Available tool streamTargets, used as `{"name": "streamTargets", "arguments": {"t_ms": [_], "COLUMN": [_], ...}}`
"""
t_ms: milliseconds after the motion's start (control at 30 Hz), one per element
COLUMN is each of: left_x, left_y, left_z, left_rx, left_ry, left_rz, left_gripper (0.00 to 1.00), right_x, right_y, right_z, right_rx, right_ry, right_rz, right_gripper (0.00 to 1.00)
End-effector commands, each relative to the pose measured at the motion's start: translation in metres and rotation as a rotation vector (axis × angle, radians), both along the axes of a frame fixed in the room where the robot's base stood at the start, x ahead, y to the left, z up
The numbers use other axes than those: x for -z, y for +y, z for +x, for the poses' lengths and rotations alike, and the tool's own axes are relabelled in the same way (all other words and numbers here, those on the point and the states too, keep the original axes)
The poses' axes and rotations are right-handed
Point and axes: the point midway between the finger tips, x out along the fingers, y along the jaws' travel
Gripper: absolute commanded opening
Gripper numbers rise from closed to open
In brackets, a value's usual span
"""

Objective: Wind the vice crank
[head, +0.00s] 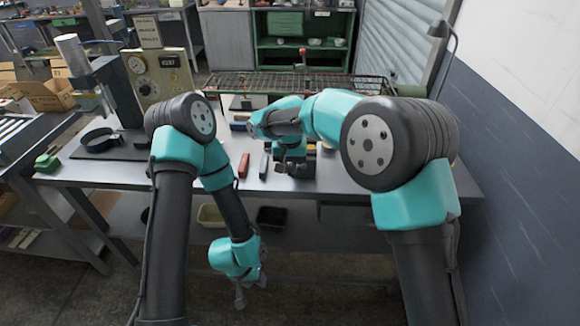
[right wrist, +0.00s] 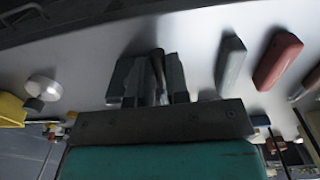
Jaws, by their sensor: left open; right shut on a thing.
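In the right wrist view, my right gripper (right wrist: 157,88) is shut on a dark upright bar, the crank handle (right wrist: 158,63). Grey blocky parts stand close around the fingers, and I cannot tell vice from finger there. In the head view, a dark block, seemingly the vice (head: 298,168), sits on the bench under my right wrist. My right fingers are hidden there by my own arm. My left gripper (head: 250,292) hangs below the front edge of the bench, open and empty, well apart from the vice.
A red block (head: 244,165) and a grey block (head: 264,167) lie on the bench left of the vice. A black ring (head: 99,140) and a gauge panel (head: 160,75) stand at the left. A wire rack (head: 300,85) runs along the back. Bins (head: 272,217) sit underneath.

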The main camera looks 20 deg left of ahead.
Motion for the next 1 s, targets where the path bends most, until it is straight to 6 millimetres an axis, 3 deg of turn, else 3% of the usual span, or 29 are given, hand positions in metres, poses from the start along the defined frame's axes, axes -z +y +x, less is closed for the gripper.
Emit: {"name": "streamTargets", "arguments": {"t_ms": [1000], "left_x": [0.0], "left_y": [0.0], "left_z": [0.0], "left_rx": [0.0], "left_ry": [0.0], "left_rz": [0.0], "left_gripper": [0.41], "right_x": [-0.019], "right_y": [-0.021], "right_z": [0.005], "right_rx": [0.002], "right_ry": [0.122], "right_rz": [0.56], "right_gripper": [0.0]}}
